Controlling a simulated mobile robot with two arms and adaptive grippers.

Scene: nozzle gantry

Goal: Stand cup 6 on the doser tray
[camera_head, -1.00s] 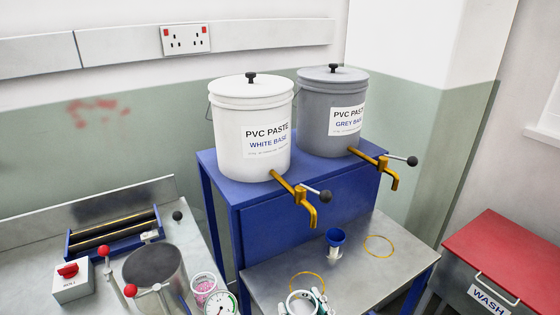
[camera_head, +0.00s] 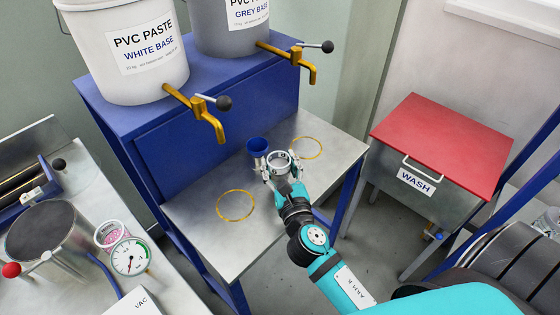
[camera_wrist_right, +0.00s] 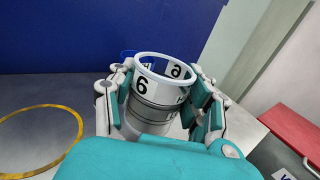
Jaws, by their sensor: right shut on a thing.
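Cup 6 (camera_head: 279,161) is a white and grey cup with a black 6 on its side, shown large in the right wrist view (camera_wrist_right: 157,112). My right gripper (camera_head: 279,170) is shut around it, with fingers on both sides, and the cup looks upright. It is over the steel doser tray (camera_head: 190,212), between two yellow rings, the left ring (camera_head: 236,205) and the right ring (camera_head: 306,148). I cannot tell whether the cup's base touches the tray; the fingers hide it. My left gripper is out of view.
A small blue cup (camera_head: 257,147) stands close beside cup 6 on the left. Brass taps (camera_head: 212,120) stick out from the white bucket (camera_head: 130,55) and grey bucket (camera_head: 230,25) above the tray. A red-lidded wash bin (camera_head: 440,145) stands to the right.

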